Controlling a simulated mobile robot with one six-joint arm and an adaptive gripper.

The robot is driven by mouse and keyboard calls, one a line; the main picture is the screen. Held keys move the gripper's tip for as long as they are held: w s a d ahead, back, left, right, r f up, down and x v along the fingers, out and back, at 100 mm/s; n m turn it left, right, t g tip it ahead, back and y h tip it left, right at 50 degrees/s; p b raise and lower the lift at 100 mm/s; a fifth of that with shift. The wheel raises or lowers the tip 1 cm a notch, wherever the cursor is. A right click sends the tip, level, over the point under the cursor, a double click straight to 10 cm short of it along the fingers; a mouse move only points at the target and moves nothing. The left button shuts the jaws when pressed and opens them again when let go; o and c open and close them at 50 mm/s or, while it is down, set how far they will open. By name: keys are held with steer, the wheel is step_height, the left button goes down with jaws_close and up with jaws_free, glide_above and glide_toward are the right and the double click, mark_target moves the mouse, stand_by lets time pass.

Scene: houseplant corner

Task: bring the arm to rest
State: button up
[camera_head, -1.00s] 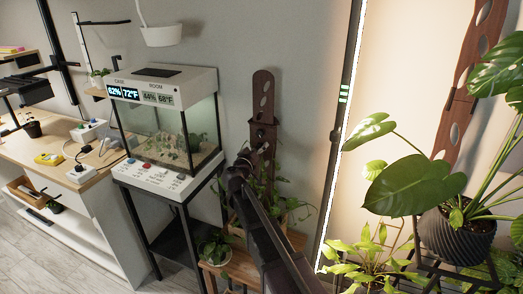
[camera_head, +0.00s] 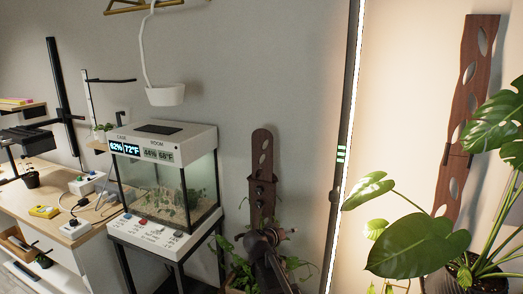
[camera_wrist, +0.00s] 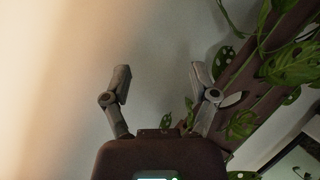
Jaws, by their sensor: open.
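My gripper (camera_wrist: 160,82) shows in the wrist view with its two grey fingers spread apart and nothing between them. A plain grey wall lies behind the fingers. In the head view my gripper (camera_head: 270,234) is at the end of my dark arm, low in the middle. It is in front of the lower part of a brown wooden plant support with oval holes (camera_head: 262,165). I cannot tell in the head view how far it is from the support. In the wrist view a wooden support with green leaves (camera_wrist: 265,75) runs behind and beside the right finger.
A glass terrarium case (camera_head: 165,185) with a white lid stands left of my arm. A wooden workbench (camera_head: 45,205) is further left. A lit vertical light strip (camera_head: 343,150) and a large-leaved plant (camera_head: 415,245) stand to the right.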

steer(key=s+d+f+n+g+y, duration=0.1)
steer(key=s+f+g+y, duration=0.4)
steer(key=s, duration=0.6)
steer(key=s+d+f+g+y, duration=0.1)
steer(key=s+f+g+y, duration=0.35)
steer(key=s, duration=0.65)
steer(key=s+d+f+m, duration=0.1)
steer(key=s+d+f, duration=0.15)
steer(key=d, duration=0.35)
step_height(320, 180, up, 16)
steer(key=p, duration=1.4)
steer(key=shift+s+f+g+h+p, duration=0.15)
steer(key=shift+f+g+h+p, duration=0.1)
steer(key=shift+g+h+p, duration=0.15)
steer(key=shift+s, duration=0.1)
